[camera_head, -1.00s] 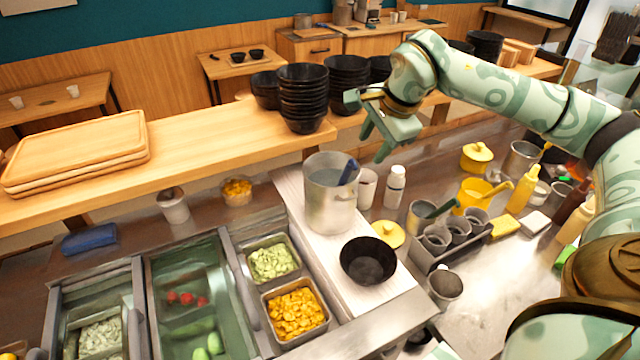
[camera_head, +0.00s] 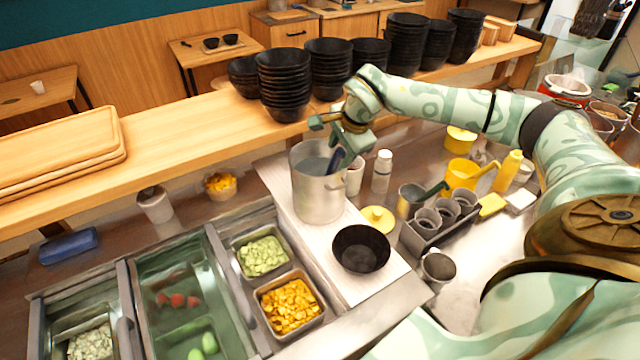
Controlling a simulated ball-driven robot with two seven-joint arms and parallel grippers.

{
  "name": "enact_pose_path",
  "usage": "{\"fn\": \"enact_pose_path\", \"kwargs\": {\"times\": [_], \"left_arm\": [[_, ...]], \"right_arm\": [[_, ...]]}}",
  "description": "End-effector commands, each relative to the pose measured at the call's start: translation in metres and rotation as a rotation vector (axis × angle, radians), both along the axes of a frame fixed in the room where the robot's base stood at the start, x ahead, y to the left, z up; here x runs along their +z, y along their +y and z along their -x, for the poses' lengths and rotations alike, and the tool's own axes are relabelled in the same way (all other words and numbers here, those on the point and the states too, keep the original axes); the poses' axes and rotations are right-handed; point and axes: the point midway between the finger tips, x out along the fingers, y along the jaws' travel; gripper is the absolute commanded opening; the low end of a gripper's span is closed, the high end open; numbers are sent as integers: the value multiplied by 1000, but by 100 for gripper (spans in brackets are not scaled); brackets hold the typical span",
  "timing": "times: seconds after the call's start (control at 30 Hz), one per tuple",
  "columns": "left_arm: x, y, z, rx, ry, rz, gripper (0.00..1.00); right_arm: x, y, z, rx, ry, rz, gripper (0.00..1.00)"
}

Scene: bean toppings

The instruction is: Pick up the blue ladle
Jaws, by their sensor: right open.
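The blue ladle (camera_head: 335,161) stands in the tall metal pot (camera_head: 317,199), its dark blue handle leaning over the pot's right rim. The rest of the ladle is hidden inside the pot. My right gripper (camera_head: 340,148) is open, pointing down at the handle. Its fingers overlap the handle's upper end in the picture; I cannot tell whether they touch it. My left gripper is not in view.
A black bowl (camera_head: 361,249) sits on the white board in front of the pot. A white-capped bottle (camera_head: 382,171) and a yellow lid (camera_head: 377,219) stand to the right. Stacked black bowls (camera_head: 284,82) line the wooden shelf behind. Topping trays lie at left.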

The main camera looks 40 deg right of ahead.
Motion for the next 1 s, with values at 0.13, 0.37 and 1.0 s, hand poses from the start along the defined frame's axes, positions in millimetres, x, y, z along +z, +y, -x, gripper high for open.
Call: {"fn": "enact_pose_path", "kwargs": {"times": [0.13,0.37,1.0], "left_arm": [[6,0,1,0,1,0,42],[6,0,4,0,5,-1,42],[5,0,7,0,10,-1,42]], "right_arm": [[-23,1,-8,0,5,-1,44],[-42,0,-15,1,1,-1,44],[-39,0,-15,0,1,0,0]]}}
